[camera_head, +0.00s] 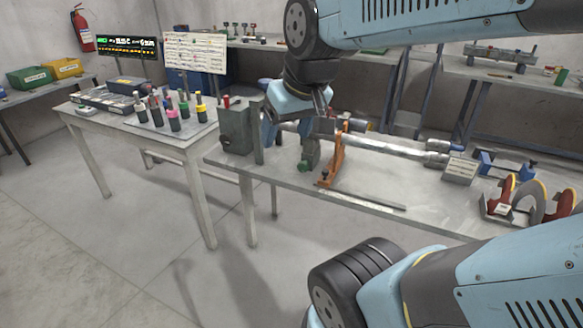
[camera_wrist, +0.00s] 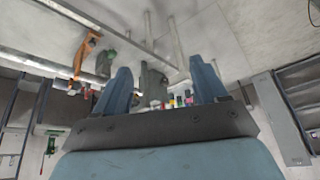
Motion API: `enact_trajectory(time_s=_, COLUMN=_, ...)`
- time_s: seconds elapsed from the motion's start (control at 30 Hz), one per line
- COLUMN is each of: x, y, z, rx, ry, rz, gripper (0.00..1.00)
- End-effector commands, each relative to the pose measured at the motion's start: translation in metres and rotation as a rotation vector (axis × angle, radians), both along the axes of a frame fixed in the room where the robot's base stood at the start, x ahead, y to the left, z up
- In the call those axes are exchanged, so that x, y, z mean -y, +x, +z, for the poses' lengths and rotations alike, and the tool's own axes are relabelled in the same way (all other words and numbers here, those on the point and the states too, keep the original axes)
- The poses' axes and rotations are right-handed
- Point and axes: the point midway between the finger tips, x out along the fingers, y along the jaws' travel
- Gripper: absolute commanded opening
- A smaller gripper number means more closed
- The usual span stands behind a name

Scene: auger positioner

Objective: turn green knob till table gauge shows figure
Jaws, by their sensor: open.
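My gripper (camera_head: 287,137) hangs over the workbench between the grey-green block and the orange bracket. In the wrist view my gripper (camera_wrist: 160,70) has its two blue fingers wide apart with nothing held. A dark green piece (camera_head: 310,152), perhaps the green knob, is low by the shaft, just left of the orange bracket (camera_head: 332,160). In the wrist view the green piece (camera_wrist: 104,65) lies left of the fingers, beside the bracket (camera_wrist: 85,54), not between the fingers. A dark display (camera_head: 127,46) stands at the back left; its figures are too small to read surely.
The metal shaft (camera_head: 395,149) runs right along the workbench. The grey-green block (camera_head: 237,128) stands at its left end. A side table (camera_head: 190,140) holds several coloured-topped bottles. A white panel (camera_head: 195,52) stands behind. Red-and-grey discs (camera_head: 530,199) are at right.

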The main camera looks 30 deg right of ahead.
Motion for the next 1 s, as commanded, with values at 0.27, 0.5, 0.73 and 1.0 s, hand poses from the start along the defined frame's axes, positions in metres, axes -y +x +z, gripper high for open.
enact_trajectory(time_s=0.27, x=-0.016, y=0.050, z=-0.053, rx=-0.120, ry=0.029, rz=0.144, gripper=0.71)
enact_trajectory(time_s=0.5, x=-0.031, y=0.083, z=-0.108, rx=-0.214, ry=0.027, rz=0.249, gripper=0.71)
enact_trajectory(time_s=0.73, x=-0.044, y=0.105, z=-0.167, rx=-0.300, ry=-0.007, rz=0.341, gripper=0.71)
enact_trajectory(time_s=1.0, x=-0.052, y=0.118, z=-0.240, rx=-0.395, ry=-0.083, rz=0.439, gripper=0.71)
